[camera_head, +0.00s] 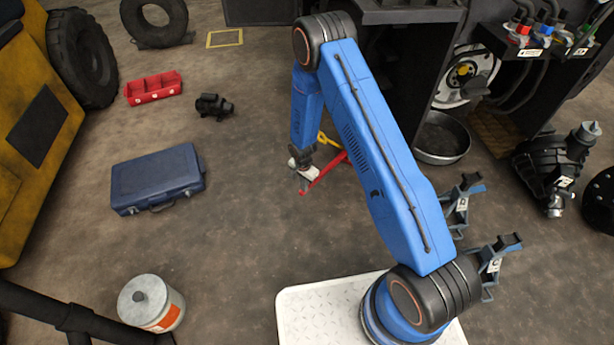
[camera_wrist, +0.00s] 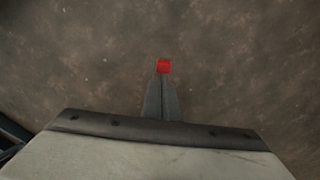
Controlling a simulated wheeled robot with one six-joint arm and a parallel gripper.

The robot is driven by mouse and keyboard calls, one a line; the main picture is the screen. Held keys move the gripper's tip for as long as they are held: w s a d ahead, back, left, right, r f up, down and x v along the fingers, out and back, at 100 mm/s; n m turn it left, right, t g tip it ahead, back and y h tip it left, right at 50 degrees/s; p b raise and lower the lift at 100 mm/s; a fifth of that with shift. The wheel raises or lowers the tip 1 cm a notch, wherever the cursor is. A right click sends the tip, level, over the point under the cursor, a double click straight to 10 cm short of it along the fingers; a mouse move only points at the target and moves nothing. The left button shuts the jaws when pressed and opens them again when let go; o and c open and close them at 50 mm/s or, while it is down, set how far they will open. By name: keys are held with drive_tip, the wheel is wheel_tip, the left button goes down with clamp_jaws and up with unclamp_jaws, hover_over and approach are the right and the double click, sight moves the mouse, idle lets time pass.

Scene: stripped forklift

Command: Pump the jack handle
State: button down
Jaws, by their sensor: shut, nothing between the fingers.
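A red jack handle (camera_head: 325,172) slants across the floor in the head view, with its lower left end near my gripper. A yellow part (camera_head: 327,141), probably of the jack, shows behind my arm; the rest of the jack is hidden. My gripper (camera_head: 304,184) points down beside the handle's end, its fingers small in the head view. In the wrist view my gripper (camera_wrist: 163,76) has its two fingers together and empty. A red square end, likely the handle's (camera_wrist: 163,65), shows right at the fingertips; I cannot tell whether they touch.
Two blue jack stands (camera_head: 462,203) (camera_head: 490,262) stand right of my arm. A metal pan (camera_head: 441,138) lies by the dark forklift body (camera_head: 400,70). A blue case (camera_head: 157,179), a red tray (camera_head: 153,87) and a canister (camera_head: 150,303) are at the left.

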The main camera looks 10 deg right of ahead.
drive_tip(key=shift+s+a+f, duration=0.1)
drive_tip(key=shift+f, duration=0.6)
drive_tip(key=shift+s+a+f, duration=0.1)
drive_tip(key=shift+f, duration=0.6)
drive_tip(key=shift+w, duration=0.1)
drive_tip(key=shift+w+r, duration=0.1)
drive_tip(key=shift+r, duration=0.4)
wheel_tip(320, 180, up, 4)
drive_tip(key=shift+r, duration=0.1)
drive_tip(key=s+a+r, duration=0.4)
drive_tip(key=r, duration=0.3)
drive_tip(key=shift+a+r, duration=0.25)
drive_tip(key=shift+r, duration=0.05)
